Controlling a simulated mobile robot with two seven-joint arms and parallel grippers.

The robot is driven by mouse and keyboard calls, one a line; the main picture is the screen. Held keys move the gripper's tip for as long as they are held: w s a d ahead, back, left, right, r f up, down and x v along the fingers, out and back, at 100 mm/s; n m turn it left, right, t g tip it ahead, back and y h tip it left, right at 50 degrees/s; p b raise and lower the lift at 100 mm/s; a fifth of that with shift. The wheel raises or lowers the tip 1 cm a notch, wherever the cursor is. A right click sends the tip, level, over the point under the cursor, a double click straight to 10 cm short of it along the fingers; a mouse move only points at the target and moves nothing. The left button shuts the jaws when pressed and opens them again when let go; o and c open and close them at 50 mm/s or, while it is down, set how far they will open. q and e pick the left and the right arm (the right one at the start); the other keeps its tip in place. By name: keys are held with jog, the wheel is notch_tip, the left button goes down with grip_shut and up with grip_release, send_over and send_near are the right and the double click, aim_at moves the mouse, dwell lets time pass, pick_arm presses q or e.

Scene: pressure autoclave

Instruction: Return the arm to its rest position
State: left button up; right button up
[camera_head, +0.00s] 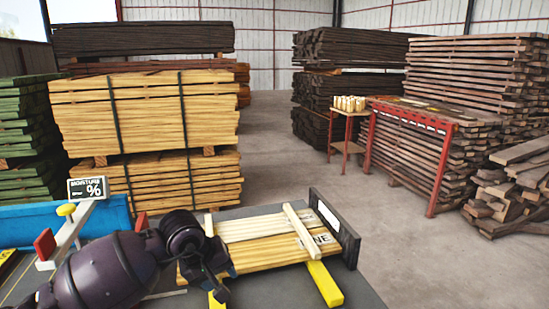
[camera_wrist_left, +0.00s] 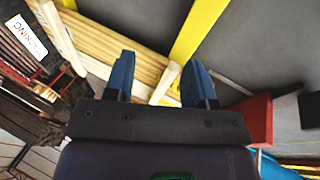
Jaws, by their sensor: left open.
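My left arm comes in from the lower left of the head view, dark and bent over the near table. Its left gripper (camera_head: 226,283) hangs at the left end of a small stack of pale planks (camera_head: 265,257). In the left wrist view the two blue fingers of the gripper (camera_wrist_left: 160,80) are spread apart. A thin pale stick (camera_wrist_left: 165,84) shows between and beyond them; no contact can be made out. My right gripper is in neither view.
The table (camera_head: 290,292) has a dark upright board (camera_head: 336,229) at its right end and yellow supports (camera_head: 325,284) under the planks. A moisture sign (camera_head: 88,187), a red block (camera_head: 45,243) and a blue bin (camera_head: 30,222) stand left. Lumber piles (camera_head: 150,110) lie beyond.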

pick_arm(q)
jog(key=s+d+n+g+h, duration=0.1)
jog(key=s+d+n+h, duration=0.2)
jog(key=s+d+h, duration=0.4)
jog(key=s+d+r+n+t+h, duration=0.35)
jog(key=r+n+h, duration=0.35)
jog(key=n, duration=0.4)
jog(key=a+f+n+t+y, duration=0.1)
jog(key=a+n+t+y, duration=1.25)
jog(key=n, duration=1.55)
jog(key=s+a+f+n+g+y, duration=0.4)
jog(key=s+a+f+n+y, duration=0.15)
jog(key=a+f+n, duration=0.4)
jog(key=s+a+f+n+g, duration=0.1)
jog(key=s+f+n+g, duration=0.35)
jog(key=s, duration=0.35)
jog(key=s+a+f+n+g, duration=0.1)
jog(key=s+f+n+g, duration=0.3)
jog(key=s, duration=0.3)
jog(key=s+a+f+n+g, duration=0.1)
jog(key=s+f+n+g, duration=0.1)
jog(key=s+n+g, duration=0.5)
jog(key=w+f+m+t+h, duration=0.1)
jog(key=w+f+t, duration=0.7)
jog(key=t, duration=0.3)
jog(key=shift+d+f+h, duration=0.25)
jog(key=shift+f+h, duration=0.15)
jog(key=shift+f, duration=0.05)
